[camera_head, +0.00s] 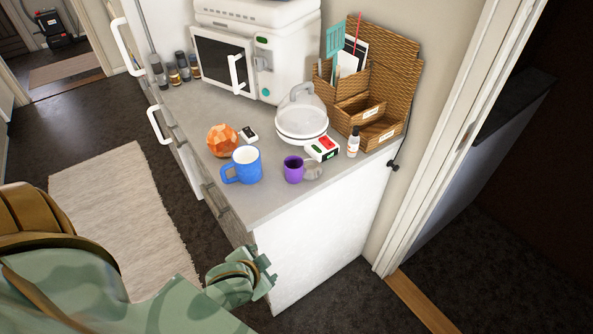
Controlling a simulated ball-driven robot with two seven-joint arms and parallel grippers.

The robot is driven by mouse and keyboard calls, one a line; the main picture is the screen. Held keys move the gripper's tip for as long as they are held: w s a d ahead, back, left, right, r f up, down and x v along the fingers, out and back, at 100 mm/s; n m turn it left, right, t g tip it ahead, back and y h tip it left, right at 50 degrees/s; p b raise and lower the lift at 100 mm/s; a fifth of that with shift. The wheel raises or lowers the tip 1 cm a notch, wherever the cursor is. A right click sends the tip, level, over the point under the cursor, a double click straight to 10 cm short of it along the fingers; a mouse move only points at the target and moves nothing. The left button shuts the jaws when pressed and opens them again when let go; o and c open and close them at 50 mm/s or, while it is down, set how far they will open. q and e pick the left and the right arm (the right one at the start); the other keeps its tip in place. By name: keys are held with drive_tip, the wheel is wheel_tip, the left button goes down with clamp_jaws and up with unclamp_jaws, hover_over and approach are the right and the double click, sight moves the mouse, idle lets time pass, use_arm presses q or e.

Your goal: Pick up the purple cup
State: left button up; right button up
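The purple cup (293,170) stands upright on the grey counter (266,205), near its front edge. A blue mug (246,165) stands just left of it, with its handle to the left. A small, pale, rounded thing (313,171) lies against the purple cup's right side. My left gripper (266,275) is low in front of the cabinet, below the counter top and well apart from the cup. Its fingers are too small and edge-on to tell whether they are open. My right gripper is not in view.
An orange faceted object (222,140), a white lidded dish (301,118), a red-and-green-buttoned box (322,149) and a small bottle (353,142) stand behind the cups. A wicker organizer (378,85) and microwave (222,60) are farther back. The counter's front corner is bare.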

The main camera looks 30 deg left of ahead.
use_arm(q)
drive_tip(key=w+a+r+n+t, duration=0.4)
drive_tip(key=w+r+n+t, duration=0.2)
drive_tip(key=w+r, duration=0.45)
drive_tip(key=b, duration=0.2)
approach(290, 178)
drive_tip(key=shift+h, duration=0.3)
drive_tip(key=x, duration=0.5)
drive_tip(key=shift+f, duration=0.1)
drive_tip(key=b+x, duration=0.2)
drive_tip(key=x, duration=0.3)
drive_tip(key=shift+w+a, duration=0.1)
drive_tip(key=shift+a, duration=0.1)
drive_tip(key=shift+w, duration=0.4)
drive_tip(key=shift+s, duration=0.1)
drive_tip(key=shift+c, duration=0.6)
drive_tip(key=c, duration=1)
